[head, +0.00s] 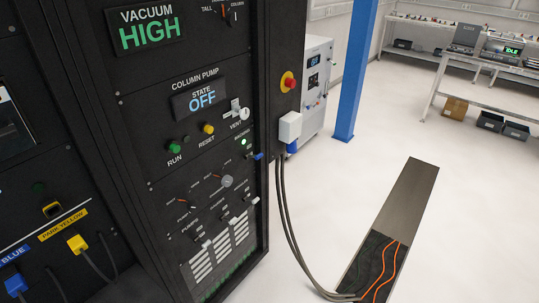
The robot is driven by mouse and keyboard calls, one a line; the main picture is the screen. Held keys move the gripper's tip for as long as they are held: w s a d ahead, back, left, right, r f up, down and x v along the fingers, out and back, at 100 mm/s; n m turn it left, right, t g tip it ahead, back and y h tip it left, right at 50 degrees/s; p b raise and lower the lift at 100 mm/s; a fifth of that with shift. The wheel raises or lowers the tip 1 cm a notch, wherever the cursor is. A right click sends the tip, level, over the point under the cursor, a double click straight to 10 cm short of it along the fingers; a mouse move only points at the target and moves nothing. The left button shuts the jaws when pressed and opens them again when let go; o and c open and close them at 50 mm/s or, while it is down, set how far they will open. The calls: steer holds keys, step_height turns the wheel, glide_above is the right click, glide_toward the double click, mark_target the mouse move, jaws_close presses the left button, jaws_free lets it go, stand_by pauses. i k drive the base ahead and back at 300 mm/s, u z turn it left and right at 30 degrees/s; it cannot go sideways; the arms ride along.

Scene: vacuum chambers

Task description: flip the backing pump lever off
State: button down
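A black rack panel fills the left of the head view. At its right side a small label that seems to read BACKING (243,133) sits above a lit green lamp (244,142). Just below, a small blue-tipped lever (257,156) sticks out to the right near the panel edge. It is too small to tell which setting it points to. My gripper is not in view.
The column pump display (201,98) reads OFF and the vacuum display (148,35) reads HIGH. A red emergency button (288,82) and a white socket box (290,127) are on the rack side. Cables run into an open floor trench (410,195). Open floor lies right.

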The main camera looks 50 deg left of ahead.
mark_target(248, 156)
steer(key=u, duration=0.1)
steer(key=i, duration=0.3)
steer(key=z, duration=1.1)
steer(key=k, duration=0.2)
steer(key=u, duration=4.15)
steer(key=i, duration=0.3)
steer(key=u, duration=0.15)
